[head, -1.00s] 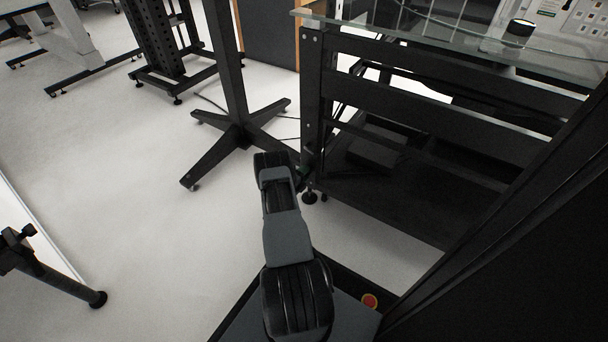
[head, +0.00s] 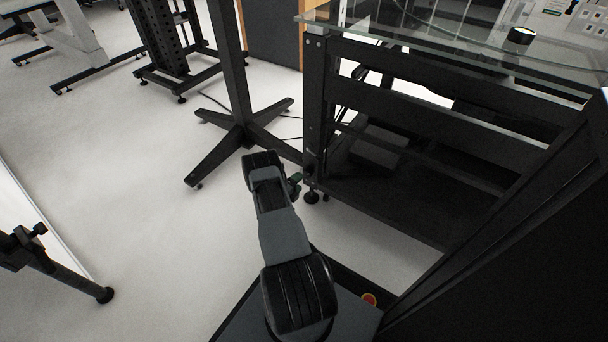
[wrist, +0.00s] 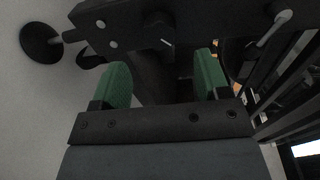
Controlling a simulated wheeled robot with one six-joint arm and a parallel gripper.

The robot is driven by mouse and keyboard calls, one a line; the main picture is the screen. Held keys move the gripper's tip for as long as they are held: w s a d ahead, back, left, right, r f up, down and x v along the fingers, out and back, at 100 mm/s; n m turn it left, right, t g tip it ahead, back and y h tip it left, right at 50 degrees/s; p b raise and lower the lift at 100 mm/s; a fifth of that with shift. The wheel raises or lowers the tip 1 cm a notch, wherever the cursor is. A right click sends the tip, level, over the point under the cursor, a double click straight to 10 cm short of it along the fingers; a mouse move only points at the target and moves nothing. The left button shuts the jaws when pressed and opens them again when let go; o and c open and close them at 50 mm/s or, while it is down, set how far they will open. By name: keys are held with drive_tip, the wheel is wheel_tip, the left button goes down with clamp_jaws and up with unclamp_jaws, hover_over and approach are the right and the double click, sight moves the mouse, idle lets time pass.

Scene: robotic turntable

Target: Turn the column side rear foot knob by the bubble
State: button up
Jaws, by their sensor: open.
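The bubble level (head: 521,35), a small round black piece with a pale yellow top, sits on the glass top at upper right. Below the near left corner of the black frame, a dark foot (head: 311,197) stands on the floor. My gripper (head: 296,182), with green fingers, is just left of this corner, partly hidden by my arm. In the wrist view my gripper (wrist: 163,80) is open and empty. A dark rounded knob-like part (wrist: 160,30) lies beyond the gap between its fingers. A black disc foot on a stem (wrist: 40,42) shows at upper left.
The black frame (head: 400,80) carries the glass top (head: 440,50) and a low shelf. A black column on a cross base (head: 240,135) stands behind my arm. Floor (head: 130,170) is free to the left. A dark upright structure (head: 520,220) fills the right side.

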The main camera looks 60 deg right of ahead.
drive_tip(key=a+p, duration=0.2)
drive_tip(key=a, duration=0.5)
drive_tip(key=shift+w+a+r, duration=0.2)
drive_tip(key=shift+w+r, duration=0.1)
